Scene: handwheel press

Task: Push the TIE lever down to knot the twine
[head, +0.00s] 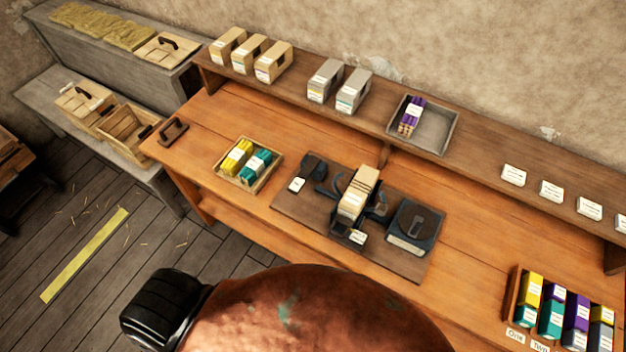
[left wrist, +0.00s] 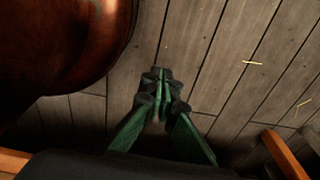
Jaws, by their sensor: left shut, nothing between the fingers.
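The tying device (head: 384,200) is a dark metal mechanism on a brown base board (head: 290,212) on the orange workbench. A tan block-like package (head: 358,194) stands in its middle. A small dark unit (head: 313,166) is at its left and a dark box with a round top (head: 412,226) at its right. Small white labels are too small to read, so I cannot tell which part is the TIE lever. My left gripper (left wrist: 160,76) is shut and empty over the plank floor in the left wrist view, away from the device. My right gripper is not visible.
A tray of yellow and teal packs (head: 248,165) sits left of the device. A rack of coloured packs (head: 566,306) is at the lower right. The back shelf (head: 478,161) carries boxes, a grey tray (head: 437,131) and white cards.

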